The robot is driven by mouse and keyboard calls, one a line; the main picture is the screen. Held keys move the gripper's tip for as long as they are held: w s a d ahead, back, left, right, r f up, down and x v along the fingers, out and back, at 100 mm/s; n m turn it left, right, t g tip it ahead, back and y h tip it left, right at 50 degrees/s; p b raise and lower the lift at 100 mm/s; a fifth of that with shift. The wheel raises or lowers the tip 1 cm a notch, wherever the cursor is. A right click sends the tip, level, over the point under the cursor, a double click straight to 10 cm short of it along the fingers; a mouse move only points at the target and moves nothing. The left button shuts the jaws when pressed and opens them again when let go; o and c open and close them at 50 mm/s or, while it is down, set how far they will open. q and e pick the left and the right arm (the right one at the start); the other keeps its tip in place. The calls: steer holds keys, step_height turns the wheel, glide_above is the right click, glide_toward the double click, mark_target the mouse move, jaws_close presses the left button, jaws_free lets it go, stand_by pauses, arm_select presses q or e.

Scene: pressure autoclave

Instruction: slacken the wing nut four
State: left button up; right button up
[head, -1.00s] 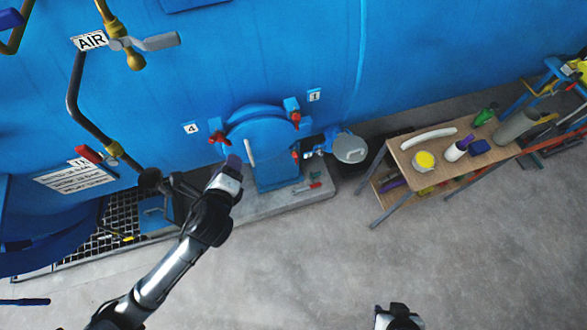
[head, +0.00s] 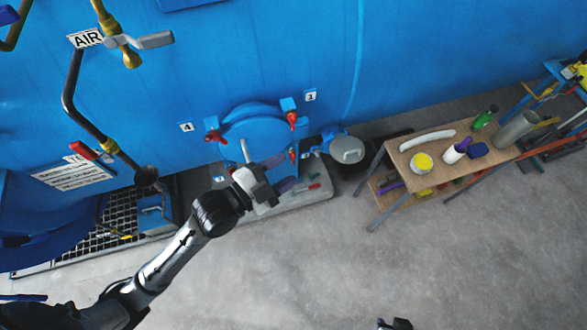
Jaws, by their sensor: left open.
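The red wing nut four (head: 212,137) sits at the upper left of the round blue hatch door (head: 255,130), beside the "4" label (head: 186,127). My left gripper (head: 284,172) is open and empty in front of the lower part of the door, to the right of and below that wing nut, and apart from it. It hides the lower door and anything at its lower left. Only a small dark part of my right arm's end (head: 395,324) shows at the bottom edge, and its fingers cannot be made out.
Other red wing nuts (head: 291,120) sit on the door's right side, by the "1" label (head: 310,95). A grey handle (head: 245,150) stands out from the door. A grey-lidded vessel (head: 347,149) is to the right, then a wooden bench (head: 405,165). The front floor is clear.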

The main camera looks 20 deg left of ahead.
arm_select(q)
steer(key=shift+s+d+r+n+h, duration=0.1)
steer(key=shift+d+r+n+h, duration=0.5)
steer(key=shift+r+h, duration=0.1)
arm_select(e)
steer(key=shift+s+d+f, duration=0.1)
steer(key=shift+s, duration=0.1)
